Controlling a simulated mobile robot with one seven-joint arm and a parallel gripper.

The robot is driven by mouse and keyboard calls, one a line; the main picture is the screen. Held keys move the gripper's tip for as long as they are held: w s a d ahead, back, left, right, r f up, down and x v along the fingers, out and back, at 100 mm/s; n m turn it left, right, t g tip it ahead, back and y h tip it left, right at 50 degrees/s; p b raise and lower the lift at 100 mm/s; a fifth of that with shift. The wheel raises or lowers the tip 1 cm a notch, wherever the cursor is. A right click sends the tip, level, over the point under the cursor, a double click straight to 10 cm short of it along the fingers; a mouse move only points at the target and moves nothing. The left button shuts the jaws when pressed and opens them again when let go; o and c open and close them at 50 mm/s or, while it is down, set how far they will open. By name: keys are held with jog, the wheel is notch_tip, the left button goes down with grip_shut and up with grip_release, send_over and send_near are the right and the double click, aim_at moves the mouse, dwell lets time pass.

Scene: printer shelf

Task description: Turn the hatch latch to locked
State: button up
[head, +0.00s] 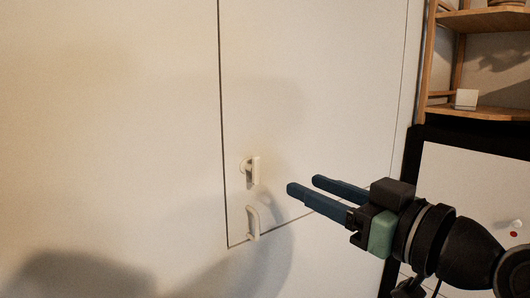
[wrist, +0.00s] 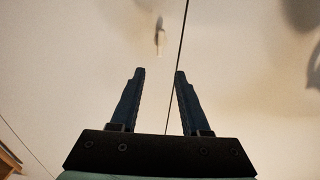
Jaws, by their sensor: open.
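The hatch (head: 320,90) is a pale flat panel in a pale wall, outlined by thin dark seams. Its latch (head: 251,169) is a small cream lever on a round base near the panel's lower left edge, with the lever pointing roughly up and down. A cream pull handle (head: 253,222) sits just below it. My gripper (head: 304,185) is open and empty, to the right of the latch and apart from it. In the wrist view the open fingers (wrist: 158,72) have a small pale fitting (wrist: 160,37) beyond their tips; I cannot tell whether it is latch or handle.
A wooden shelf (head: 485,20) with a small white box (head: 466,99) stands at the upper right. A dark-framed white panel (head: 470,190) is below it, behind my arm. The wall left of the hatch is clear, with soft shadows on it.

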aim_at(258, 164)
jog(key=p+x, duration=0.4)
jog(key=x, duration=0.6)
jog(key=shift+w+a+r+p, duration=0.1)
jog(key=shift+w+a+p, duration=0.15)
jog(key=shift+p, duration=0.05)
jog(key=shift+w+a, duration=0.25)
jog(key=shift+w, duration=0.15)
grip_shut()
